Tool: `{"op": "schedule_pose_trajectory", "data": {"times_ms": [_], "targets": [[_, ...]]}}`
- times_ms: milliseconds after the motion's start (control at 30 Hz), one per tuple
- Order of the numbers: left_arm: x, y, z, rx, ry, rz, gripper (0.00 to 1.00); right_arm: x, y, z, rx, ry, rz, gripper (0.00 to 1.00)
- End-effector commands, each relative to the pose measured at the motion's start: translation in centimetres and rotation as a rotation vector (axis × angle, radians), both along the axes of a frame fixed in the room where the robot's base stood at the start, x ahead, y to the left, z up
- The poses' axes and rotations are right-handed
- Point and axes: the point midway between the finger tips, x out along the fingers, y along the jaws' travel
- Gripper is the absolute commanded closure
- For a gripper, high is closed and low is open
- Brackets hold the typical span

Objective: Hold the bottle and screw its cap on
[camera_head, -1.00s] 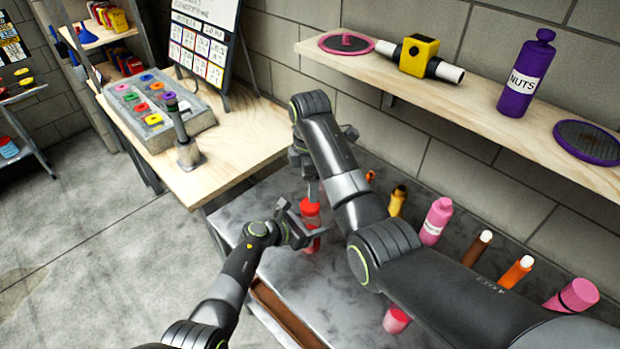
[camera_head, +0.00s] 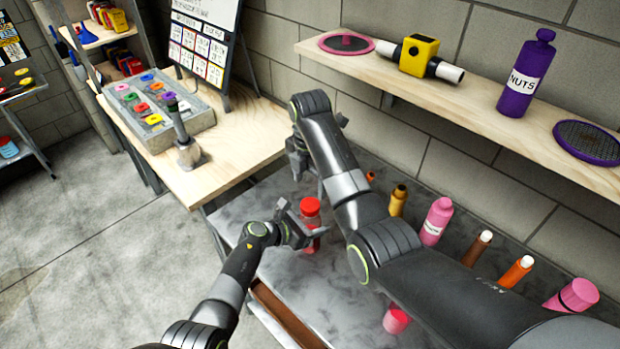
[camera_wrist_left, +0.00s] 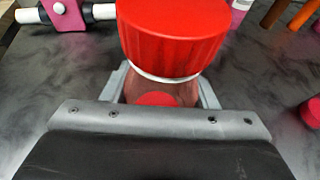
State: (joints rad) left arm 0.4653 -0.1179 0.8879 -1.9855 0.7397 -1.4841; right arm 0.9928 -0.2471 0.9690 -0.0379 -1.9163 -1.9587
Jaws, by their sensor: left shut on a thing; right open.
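A small bottle (camera_head: 312,243) with a red cap (camera_head: 310,206) stands upright on the grey metal bench. My left gripper (camera_head: 300,232) is shut on the bottle's body below the cap. In the left wrist view the ribbed red cap (camera_wrist_left: 172,32) sits on top of the bottle (camera_wrist_left: 162,92), with a thin pale ring under it. The bottle's lower part is hidden there by my gripper. My right gripper (camera_head: 303,170) is open and empty above the cap, apart from it, and partly hidden by its own arm.
Several bottles and tubes, including a pink bottle (camera_head: 437,221) and a yellow one (camera_head: 398,201), stand along the bench's back. A wooden shelf (camera_head: 480,105) overhangs on the right, bearing a purple bottle (camera_head: 526,75). A wooden table (camera_head: 225,140) adjoins at the left.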

Motion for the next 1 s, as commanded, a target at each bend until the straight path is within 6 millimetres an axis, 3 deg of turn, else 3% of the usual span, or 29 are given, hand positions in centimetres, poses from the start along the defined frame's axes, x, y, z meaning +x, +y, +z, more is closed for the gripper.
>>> {"op": "schedule_pose_trajectory", "data": {"times_ms": [500,900,1000], "targets": [[0.0,0.0,0.0,0.0,0.0,0.0,1.0,-0.1,0.0,-7.0,-0.001,0.003,-0.001,0.39],[0.0,0.0,0.0,0.0,0.0,0.0,1.0,-0.1,0.0,-7.7,0.0,0.001,-0.001,0.39],[0.0,0.0,0.0,0.0,0.0,0.0,1.0,0.0,0.0,-7.7,-0.001,0.001,-0.001,0.49]]}}
